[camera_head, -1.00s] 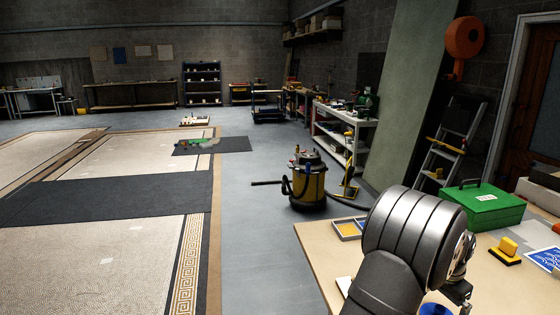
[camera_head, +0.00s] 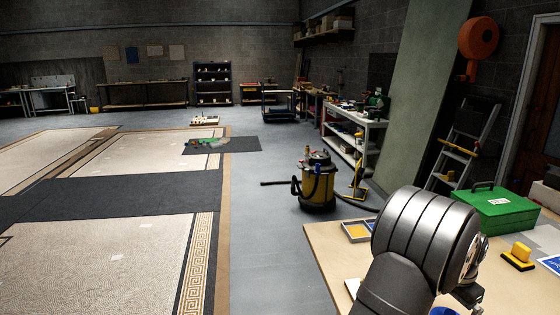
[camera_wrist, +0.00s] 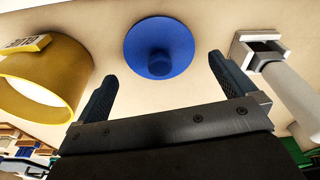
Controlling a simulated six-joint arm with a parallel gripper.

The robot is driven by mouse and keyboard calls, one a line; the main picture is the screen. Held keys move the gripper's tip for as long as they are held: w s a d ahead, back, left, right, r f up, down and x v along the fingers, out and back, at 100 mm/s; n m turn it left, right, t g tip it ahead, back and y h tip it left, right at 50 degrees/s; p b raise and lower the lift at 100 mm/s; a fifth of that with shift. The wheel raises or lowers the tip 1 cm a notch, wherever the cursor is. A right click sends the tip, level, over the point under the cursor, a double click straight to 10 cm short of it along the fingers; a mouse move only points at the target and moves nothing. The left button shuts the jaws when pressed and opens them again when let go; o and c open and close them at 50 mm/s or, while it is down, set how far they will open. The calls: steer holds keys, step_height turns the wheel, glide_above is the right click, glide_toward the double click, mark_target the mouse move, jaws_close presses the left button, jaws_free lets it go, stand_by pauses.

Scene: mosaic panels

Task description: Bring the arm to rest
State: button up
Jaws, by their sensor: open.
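My gripper (camera_wrist: 162,68) shows in the wrist view with its two dark fingers spread apart and nothing between them. A blue round disc with a knob (camera_wrist: 158,45) lies beyond the fingertips on the pale tabletop; whether they touch it is not clear, but a gap seems to show. In the head view my dark arm is bent over the workbench (camera_head: 330,246) at the lower right, and its fingers are mostly hidden or out of frame. A sliver of a blue thing shows at the bottom edge.
A yellow cylinder (camera_wrist: 75,58) is left of the fingers, a white-grey tool (camera_wrist: 285,80) right. On the bench are a green toolbox (camera_head: 500,210), a yellow-handled block (camera_head: 519,256) and a small tray (camera_head: 356,231). A yellow vacuum (camera_head: 318,185) stands on the floor beyond.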

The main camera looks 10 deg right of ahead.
mark_target(450, 312)
step_height(450, 312, up, 9)
steer(key=f, duration=1.2)
steer(key=shift+w+d, duration=0.1)
steer(key=shift+d, duration=0.1)
step_height(450, 312, up, 10)
steer(key=r, duration=0.1)
steer(key=s+a+r, duration=0.1)
steer(key=s+r, duration=0.3)
steer(key=s, duration=0.9)
steer(key=s+a+r, duration=0.1)
steer(key=s+r, duration=0.3)
steer(key=s, duration=0.8)
steer(key=w+f, duration=0.2)
steer(key=w, duration=0.1)
steer(key=w+d+f, duration=0.1)
steer(key=w+f, duration=0.2)
steer(key=w, duration=0.1)
steer(key=w+d+f, duration=0.1)
steer(key=w+f, duration=0.1)
steer(key=w, duration=0.1)
steer(key=shift+w+f, duration=0.15)
steer(key=shift+w, duration=0.2)
step_height(450, 312, down, 2)
steer(key=shift+w+f, duration=0.1)
steer(key=shift+f, duration=0.8)
